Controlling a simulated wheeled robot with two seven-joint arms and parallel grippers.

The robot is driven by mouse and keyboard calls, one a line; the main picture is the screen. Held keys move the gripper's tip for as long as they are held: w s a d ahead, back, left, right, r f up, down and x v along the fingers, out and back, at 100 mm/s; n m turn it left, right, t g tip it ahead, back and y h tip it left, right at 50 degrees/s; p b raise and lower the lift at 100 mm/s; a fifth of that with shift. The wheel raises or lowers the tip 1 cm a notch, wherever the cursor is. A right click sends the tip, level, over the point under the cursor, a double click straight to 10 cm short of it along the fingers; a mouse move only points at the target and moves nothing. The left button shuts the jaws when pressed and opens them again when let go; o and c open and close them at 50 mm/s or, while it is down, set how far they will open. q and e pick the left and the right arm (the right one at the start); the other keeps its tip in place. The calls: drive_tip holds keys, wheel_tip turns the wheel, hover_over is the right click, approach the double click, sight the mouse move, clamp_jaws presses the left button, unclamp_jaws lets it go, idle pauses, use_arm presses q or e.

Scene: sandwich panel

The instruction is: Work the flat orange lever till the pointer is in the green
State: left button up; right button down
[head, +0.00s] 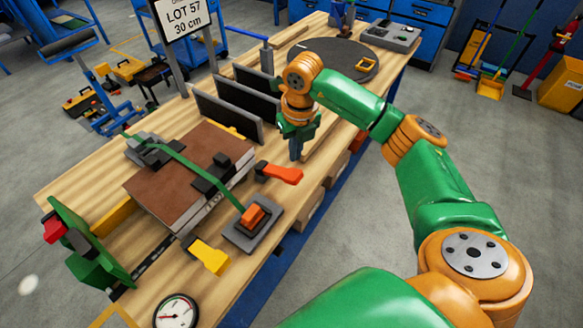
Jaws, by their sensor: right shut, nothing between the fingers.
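A flat orange lever (281,174) with a dark pivot end sticks out to the right beside the brown panel stack. A second orange piece (252,215), blockier, sits on a grey plate at the end of the green strap. A round white gauge (175,312) stands at the bottom edge, partly cut off. Its pointer is too small to read against the coloured marks. My right gripper (296,154) points down, shut and empty, just beyond the flat orange lever and apart from it. My left gripper is not in view.
The green strap crosses the brown stack (165,180). A yellow lever (210,257) sits in front of it. Dark upright panels (228,115) stand left of my right gripper. A green bracket (95,245) rises at the left. A round dark disc (335,58) lies farther back.

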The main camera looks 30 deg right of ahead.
sight(293, 175)
drive_tip(key=f+b, duration=0.6)
drive_tip(key=f, duration=0.1)
drive_tip(key=shift+w, duration=0.35)
